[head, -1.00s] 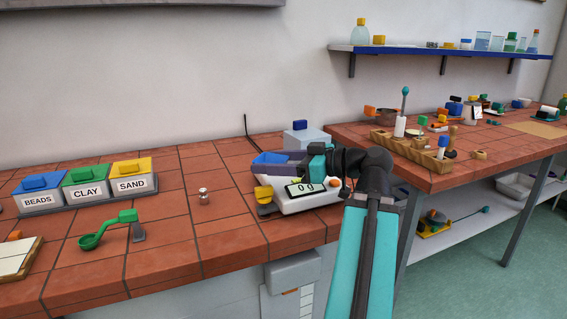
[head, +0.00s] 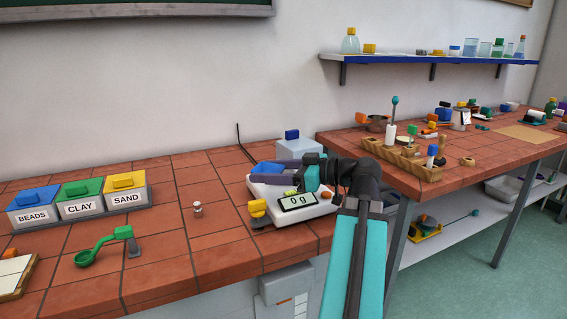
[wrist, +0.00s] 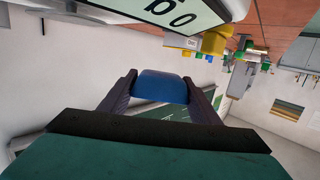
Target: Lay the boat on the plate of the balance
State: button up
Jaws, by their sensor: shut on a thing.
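The blue boat (head: 264,168) is between the fingers of my gripper (head: 281,171), low over the top of the white balance (head: 318,208). My gripper is shut on it. In the wrist view the boat (wrist: 160,87) shows between the two dark fingertips. The balance's display reads 0 g. The plate is mostly hidden behind the boat and my gripper. I cannot tell whether the boat touches it.
A yellow-topped item (head: 257,210) stands close to the balance's left front. A pale box with a blue knob (head: 298,147) is behind it. A small metal weight (head: 198,209) and a green scoop (head: 92,256) lie left. Lidded bins (head: 80,206) line the back left.

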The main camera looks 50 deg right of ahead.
jog(key=shift+w+d+r+p, duration=0.1)
jog(key=shift+w+d+p, duration=0.35)
jog(key=shift+p, duration=2)
jog(key=d+p, duration=0.1)
jog(key=p, duration=0.5)
jog(key=d+p, duration=0.1)
jog(key=p, duration=0.2)
jog(key=w+d+p, duration=0.1)
jog(key=p, duration=0.3)
jog(key=shift+w+d+f, duration=0.1)
jog(key=shift+d+f, duration=0.1)
jog(key=w+d, duration=0.1)
jog(key=d, duration=0.1)
jog(key=w+d+p, duration=0.1)
jog(key=d, duration=0.1)
jog(key=w+d+f+p, duration=0.1)
jog(key=d, duration=0.2)
jog(key=shift+w+d, duration=0.1)
jog(key=shift+w, duration=0.1)
jog(key=shift+f, duration=0.1)
jog(key=shift+f+p, duration=0.9)
jog(key=shift+f, duration=0.85)
jog(key=shift+f+b, duration=0.15)
jog(key=shift+b, duration=0.2)
